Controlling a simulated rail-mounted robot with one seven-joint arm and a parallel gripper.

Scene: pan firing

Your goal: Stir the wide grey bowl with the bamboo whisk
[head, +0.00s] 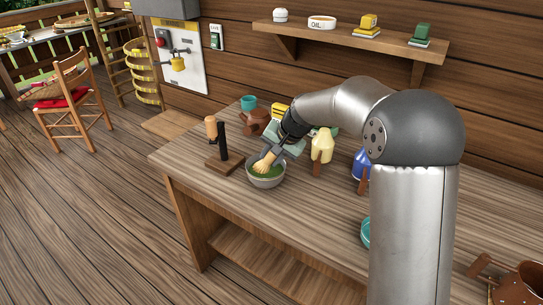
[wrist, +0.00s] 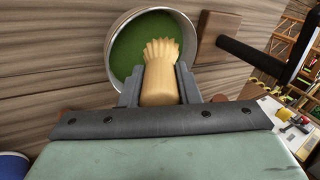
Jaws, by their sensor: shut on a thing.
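The wide grey bowl (head: 267,180) stands on the wooden table near its left end and holds green liquid. It also shows in the wrist view (wrist: 113,30). The bamboo whisk (head: 263,163) is pale tan, and my gripper (head: 275,154) is shut on its handle. In the wrist view the whisk (wrist: 160,70) lies between the two grey fingers, with its splayed tines pointing over the green liquid. The tines appear inside the bowl's rim. I cannot tell how deep they reach.
A wooden stand with a black post (head: 223,147) is close left of the bowl. A cream bottle (head: 322,146), a blue jar (head: 361,164) and a teal bowl (head: 366,232) stand to the right. A brown pot (head: 255,122) and teal cup (head: 248,103) are behind. The table's front left is clear.

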